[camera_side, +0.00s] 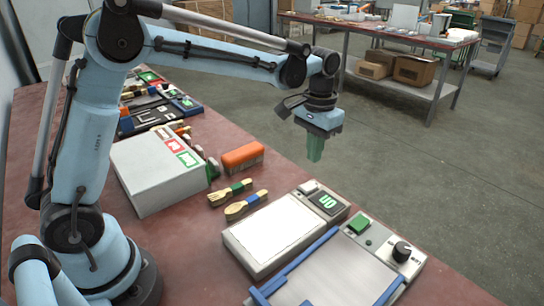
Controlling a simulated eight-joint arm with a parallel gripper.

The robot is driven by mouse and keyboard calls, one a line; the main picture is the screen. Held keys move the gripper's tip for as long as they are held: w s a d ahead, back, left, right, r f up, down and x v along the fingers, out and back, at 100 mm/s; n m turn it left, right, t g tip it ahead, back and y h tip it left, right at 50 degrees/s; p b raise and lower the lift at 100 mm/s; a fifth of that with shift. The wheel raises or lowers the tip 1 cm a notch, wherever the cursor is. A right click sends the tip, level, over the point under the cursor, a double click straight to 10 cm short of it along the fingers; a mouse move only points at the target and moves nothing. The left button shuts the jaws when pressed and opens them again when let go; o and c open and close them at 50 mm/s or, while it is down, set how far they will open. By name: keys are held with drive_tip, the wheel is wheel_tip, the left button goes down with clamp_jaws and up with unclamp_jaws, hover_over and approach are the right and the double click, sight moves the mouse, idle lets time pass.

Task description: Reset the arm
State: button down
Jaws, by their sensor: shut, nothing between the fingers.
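My arm reaches from the left over the red-brown table (60,110). My gripper (315,155) hangs above the table's right edge, pointing down, with its green fingers together and nothing held. It is apart from everything on the table. Two wooden utensils lie near the middle of the table: one with a green band (230,192) and one with a blue band (246,205). A flat press-like device with a white plate (273,234) and a dark display lies in front of them.
A grey box (160,172) and an orange block (242,157) stand left of my gripper. A second device with blue rails (330,272), a green button and a black knob is at the front right. Another workbench (350,25) stands behind, across open floor.

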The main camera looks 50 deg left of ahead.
drive_tip(key=shift+s+r, duration=0.1)
drive_tip(key=s+a+r+t, duration=0.1)
drive_tip(key=s+t, duration=0.2)
drive_tip(key=s, duration=0.5)
drive_tip(key=s+a+r+t, duration=0.1)
drive_tip(key=s+t, duration=0.3)
drive_tip(key=s, duration=0.4)
drive_tip(key=shift+s+a, duration=0.35)
drive_tip(key=shift+a, duration=0.4)
